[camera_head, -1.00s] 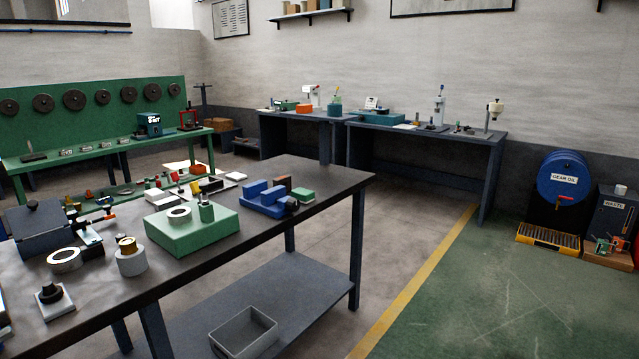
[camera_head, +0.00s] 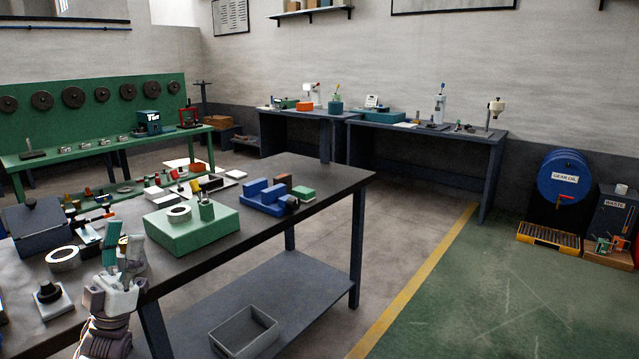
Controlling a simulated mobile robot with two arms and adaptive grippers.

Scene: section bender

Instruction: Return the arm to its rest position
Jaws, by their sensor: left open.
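My left gripper (camera_head: 122,250) has teal finger pads and a white palm, and points upward at the lower left of the head view, at the near edge of the dark workbench (camera_head: 325,178). It is open, and I see nothing between its fingers. It covers the place where a pale cylinder with a brass top stood. A white-and-grey ring (camera_head: 63,258) and a black knob on a square plate (camera_head: 50,295) lie to its left on the bench. My right gripper is not in view.
A green box (camera_head: 190,232) with a ring on it and a blue fixture (camera_head: 266,198) stand farther right on the bench. A grey bin (camera_head: 244,332) sits on the lower shelf. The green floor (camera_head: 480,300) at right is largely clear.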

